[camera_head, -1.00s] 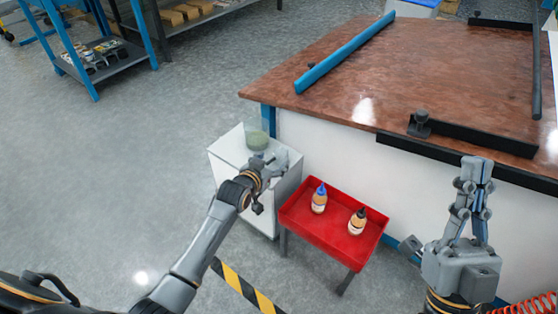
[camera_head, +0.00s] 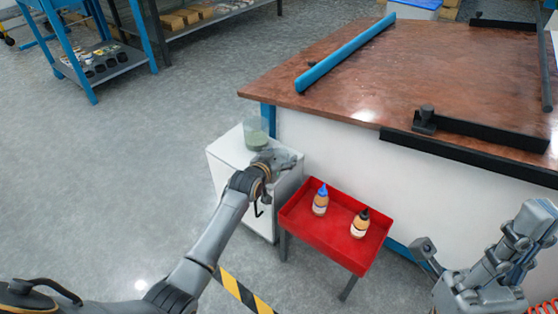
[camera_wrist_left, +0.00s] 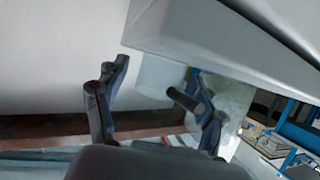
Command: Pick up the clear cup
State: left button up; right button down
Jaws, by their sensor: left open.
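The clear cup (camera_head: 256,135), see-through with a greenish tint low down, stands upright on the white cabinet (camera_head: 228,152). My left gripper (camera_head: 287,158) is low over the cabinet's right side, to the right of the cup and nearer to me, apart from it. In the left wrist view its two fingers (camera_wrist_left: 155,95) are spread, with nothing held between them. A translucent shape beside the right finger there looks like the cup (camera_wrist_left: 232,97), partly hidden. My right gripper (camera_head: 534,222) is at the lower right, away from the cup; its finger gap is unclear.
A red tray table (camera_head: 325,239) with a blue-capped bottle (camera_head: 320,202) and a black-capped bottle (camera_head: 359,225) stands right of the cabinet. The big brown-topped table (camera_head: 350,90) is behind. Open floor lies to the left.

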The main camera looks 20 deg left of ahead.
pick_arm(q)
jog(key=c, duration=1.2)
jog(key=shift+r, duration=0.1)
jog(key=shift+c, duration=0.2)
